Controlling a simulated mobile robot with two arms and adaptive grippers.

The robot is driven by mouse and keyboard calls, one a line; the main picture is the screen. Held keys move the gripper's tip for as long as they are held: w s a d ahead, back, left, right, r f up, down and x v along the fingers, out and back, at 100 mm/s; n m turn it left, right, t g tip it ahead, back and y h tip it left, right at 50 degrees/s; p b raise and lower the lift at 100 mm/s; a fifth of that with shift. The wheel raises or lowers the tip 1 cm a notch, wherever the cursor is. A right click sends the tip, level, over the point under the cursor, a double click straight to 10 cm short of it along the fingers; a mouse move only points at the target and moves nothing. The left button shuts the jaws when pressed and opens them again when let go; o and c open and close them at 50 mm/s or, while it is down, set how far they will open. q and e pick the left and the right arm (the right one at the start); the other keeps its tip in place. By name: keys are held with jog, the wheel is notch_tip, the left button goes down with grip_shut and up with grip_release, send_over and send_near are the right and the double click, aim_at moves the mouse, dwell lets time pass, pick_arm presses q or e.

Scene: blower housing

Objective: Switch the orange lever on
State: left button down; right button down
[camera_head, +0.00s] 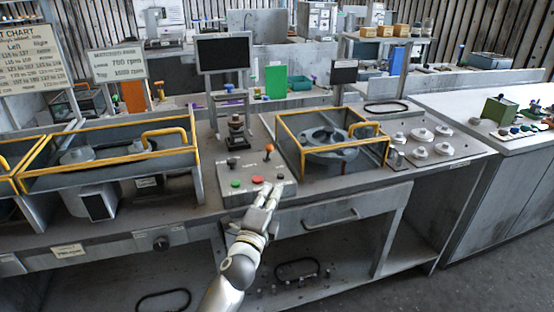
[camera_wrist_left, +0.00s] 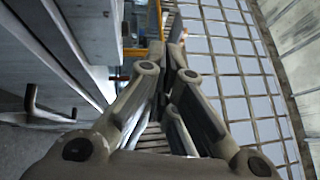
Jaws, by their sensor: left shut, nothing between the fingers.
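The orange lever (camera_head: 269,150) stands on the sloped grey control box (camera_head: 240,170) in the middle of the bench. The box also carries a green button (camera_head: 235,183) and a red button (camera_head: 257,180) along its front. My left gripper (camera_head: 273,190) is shut and empty at the box's front right edge, just right of the red button and below the lever, apart from the lever. In the left wrist view the shut fingers (camera_wrist_left: 174,50) point away from the camera, with a small orange piece at their left that I cannot identify surely. My right gripper is in neither view.
A yellow-framed housing (camera_head: 330,140) stands right of the control box, and another (camera_head: 110,155) stands to its left. A dark monitor (camera_head: 222,53) rises behind the box. A drawer with a handle (camera_head: 330,217) is below the bench edge.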

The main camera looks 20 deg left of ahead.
aim_at(268, 153)
pick_arm(q)
jog(key=w, duration=0.3)
jog(key=w+r, duration=0.1)
jog(key=w, duration=0.5)
jog(key=shift+w+r, duration=0.25)
jog(key=shift+w, duration=0.15)
jog(key=shift+w+a+r+p, duration=0.15)
jog(key=shift+w+a+p, duration=0.05)
jog(key=shift+w+a, duration=0.35)
jog(key=shift+w+a+r+p, duration=0.2)
jog(key=shift+w+a, duration=0.2)
jog(key=shift+w, duration=0.25)
jog(key=shift+w+a, duration=0.25)
jog(key=shift+a, duration=0.15)
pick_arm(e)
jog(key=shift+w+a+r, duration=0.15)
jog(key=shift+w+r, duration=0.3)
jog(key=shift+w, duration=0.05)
